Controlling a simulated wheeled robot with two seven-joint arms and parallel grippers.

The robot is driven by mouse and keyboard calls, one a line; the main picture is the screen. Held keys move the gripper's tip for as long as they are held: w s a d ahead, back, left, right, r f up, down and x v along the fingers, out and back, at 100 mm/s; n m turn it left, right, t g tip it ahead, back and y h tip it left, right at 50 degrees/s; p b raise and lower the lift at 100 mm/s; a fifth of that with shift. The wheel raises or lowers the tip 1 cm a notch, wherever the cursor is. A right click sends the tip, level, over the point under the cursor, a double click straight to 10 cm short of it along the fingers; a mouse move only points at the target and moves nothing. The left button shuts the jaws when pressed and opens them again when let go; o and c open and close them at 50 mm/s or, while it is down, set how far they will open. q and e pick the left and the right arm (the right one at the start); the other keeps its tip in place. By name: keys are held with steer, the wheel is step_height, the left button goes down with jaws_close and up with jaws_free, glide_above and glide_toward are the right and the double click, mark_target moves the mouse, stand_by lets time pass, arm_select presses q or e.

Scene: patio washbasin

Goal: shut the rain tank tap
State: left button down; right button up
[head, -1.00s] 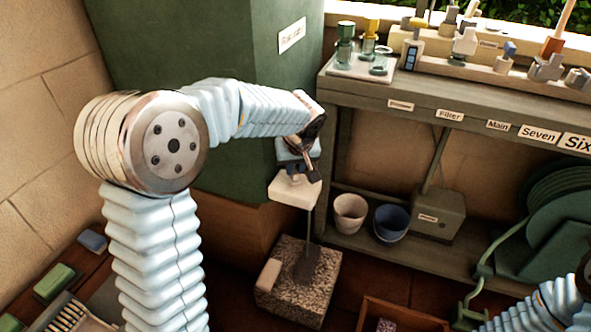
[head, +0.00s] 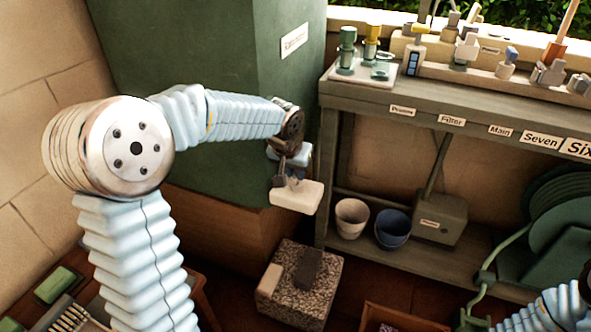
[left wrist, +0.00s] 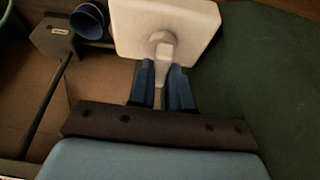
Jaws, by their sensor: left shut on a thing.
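The rain tank (head: 215,100) is the large green body at the back left, with a label on its right face. Its tap is a pale block (head: 296,197) low at the tank's right corner; in the left wrist view the pale block (left wrist: 165,22) has a short grey stem (left wrist: 162,60). My left gripper (head: 287,179) is at the tap, and its blue fingers (left wrist: 162,85) are shut on the tap's stem. No water stream shows under the tap. My right gripper is out of view; only part of my right arm shows at the lower right.
A speckled stone block (head: 300,290) with a dark patch on top stands below the tap. A white pot (head: 351,218) and a blue pot (head: 392,228) stand on the lower shelf. The workbench (head: 400,97) holds several fittings to the right.

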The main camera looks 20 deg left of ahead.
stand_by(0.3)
arm_select(q)
steer(key=c, duration=1.1)
jaws_free()
steer(key=shift+o, duration=0.2)
steer(key=p+v, duration=0.1)
steer(key=v, duration=1.3)
steer(key=shift+f, duration=0.1)
